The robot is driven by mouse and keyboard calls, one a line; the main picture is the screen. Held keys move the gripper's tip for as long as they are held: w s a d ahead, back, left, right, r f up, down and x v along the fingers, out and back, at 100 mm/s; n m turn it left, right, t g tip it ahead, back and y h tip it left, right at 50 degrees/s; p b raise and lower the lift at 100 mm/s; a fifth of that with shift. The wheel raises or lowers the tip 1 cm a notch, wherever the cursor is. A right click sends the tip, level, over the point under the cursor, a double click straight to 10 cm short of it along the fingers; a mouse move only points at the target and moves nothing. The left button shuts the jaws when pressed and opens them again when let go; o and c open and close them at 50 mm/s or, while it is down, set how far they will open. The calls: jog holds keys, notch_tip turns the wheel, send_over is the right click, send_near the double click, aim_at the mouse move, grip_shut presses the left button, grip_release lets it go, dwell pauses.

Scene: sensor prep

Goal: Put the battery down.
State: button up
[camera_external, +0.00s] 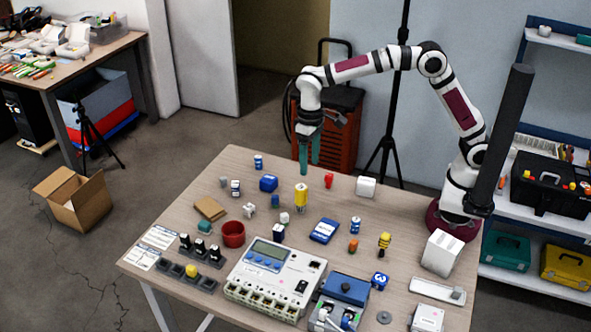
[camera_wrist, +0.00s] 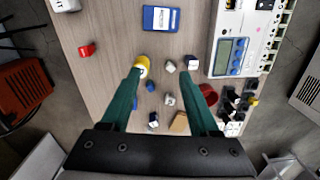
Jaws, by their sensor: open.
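My gripper (camera_external: 309,168) is above the far part of the table with its teal fingers pointing down. In the wrist view my gripper (camera_wrist: 158,79) is open, with nothing held between its fingers.
A large white meter device (camera_external: 275,278) and blue device (camera_external: 344,291) fill the front. Bare tabletop (camera_external: 400,210) lies at the right.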

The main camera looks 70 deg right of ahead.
jog(key=s+d+r+m, duration=0.1)
jog(key=s+d+r, duration=0.3)
jog(key=s+d, duration=0.25)
jog(key=s+d+f+m, duration=0.1)
jog(key=s+d, duration=0.2)
jog(key=s, duration=0.8)
jog(key=s+d+f+m+y, duration=0.1)
jog(key=s+d, duration=0.3)
jog(key=s, duration=0.7)
jog(key=shift+f+m, duration=0.5)
jog(key=shift+f, duration=0.15)
